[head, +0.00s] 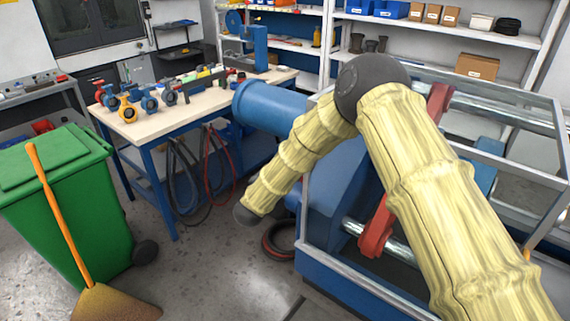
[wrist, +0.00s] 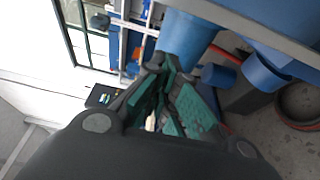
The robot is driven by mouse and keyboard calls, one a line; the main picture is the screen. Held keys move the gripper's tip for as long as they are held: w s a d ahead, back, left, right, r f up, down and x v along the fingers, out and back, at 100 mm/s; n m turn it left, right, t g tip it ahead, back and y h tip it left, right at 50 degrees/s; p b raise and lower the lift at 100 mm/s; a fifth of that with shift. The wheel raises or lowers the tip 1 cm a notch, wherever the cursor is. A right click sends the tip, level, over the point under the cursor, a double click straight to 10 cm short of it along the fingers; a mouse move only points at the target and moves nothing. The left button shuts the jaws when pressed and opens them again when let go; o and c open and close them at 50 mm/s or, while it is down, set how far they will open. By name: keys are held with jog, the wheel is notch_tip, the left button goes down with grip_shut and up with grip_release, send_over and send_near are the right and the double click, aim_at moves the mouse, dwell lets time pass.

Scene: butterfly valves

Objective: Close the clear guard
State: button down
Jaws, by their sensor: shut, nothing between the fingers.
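The guard on the blue machine appears as a grey metal frame (head: 303,215) at the right of the head view. Clear panels are hard to make out, and I cannot tell how far it stands open. My yellow-sleeved arm crosses in front of the machine and hides part of the frame. The arm's dark end hangs left of the frame in the head view; the fingers cannot be made out there. In the wrist view my gripper (wrist: 168,92) has its green-padded fingers together and empty. A grey rail (wrist: 268,32), perhaps part of the guard frame, crosses the upper right there.
A blue cylinder (head: 270,107) juts from the machine (head: 340,190) towards the workbench (head: 185,118), which bears several valves. A green bin (head: 65,210) and a broom (head: 58,200) stand at left. Shelves (head: 440,25) line the back. Some floor is clear between bin and machine.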

jog(key=w+d+p, duration=0.3)
jog(key=w+d, duration=0.3)
jog(key=shift+w, duration=0.15)
dwell(0.7)
dwell(0.3)
